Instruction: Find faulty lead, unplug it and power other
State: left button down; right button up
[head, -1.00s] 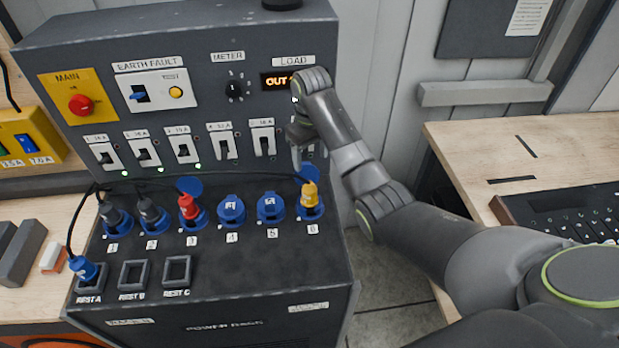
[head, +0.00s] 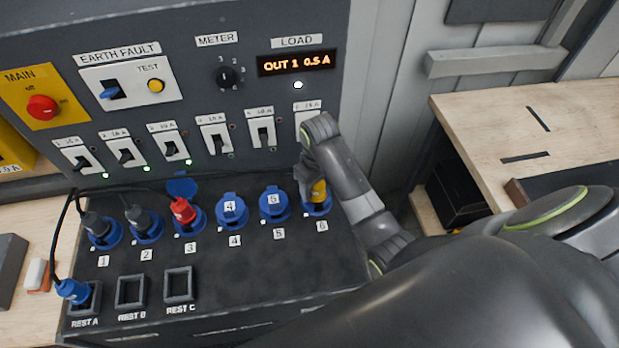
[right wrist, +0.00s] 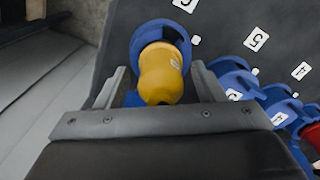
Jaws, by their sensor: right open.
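My right gripper (right wrist: 152,90) is open, its two fingers on either side of the yellow plug (right wrist: 161,72) in socket 6; I cannot tell whether they touch it. In the head view the yellow plug (head: 319,190) is partly hidden by my right arm. Two dark plugs (head: 96,226) (head: 139,217) sit in sockets 1 and 2, and a red plug (head: 183,211) in socket 3. A blue plug (head: 73,290) rests in REST A. The load display (head: 297,62) reads OUT 1 0.5 A. My left gripper is out of view.
Breaker switches (head: 122,152) line the panel, with green lamps lit below the left three. The main switch (head: 42,107), earth fault unit (head: 128,83) and meter knob (head: 229,77) are above. REST B (head: 131,291) and REST C (head: 179,284) are empty. A wooden bench (head: 500,115) stands right.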

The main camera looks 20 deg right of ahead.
jog(key=shift+s+f, duration=0.15)
jog(key=shift+f, duration=0.6)
jog(key=c, duration=1.1)
jog(key=shift+n, duration=1.5)
jog(key=shift+c, duration=0.2)
jog(key=shift+d+n, duration=0.1)
jog(key=shift+n, duration=1.4)
jog(key=shift+n, duration=1.5)
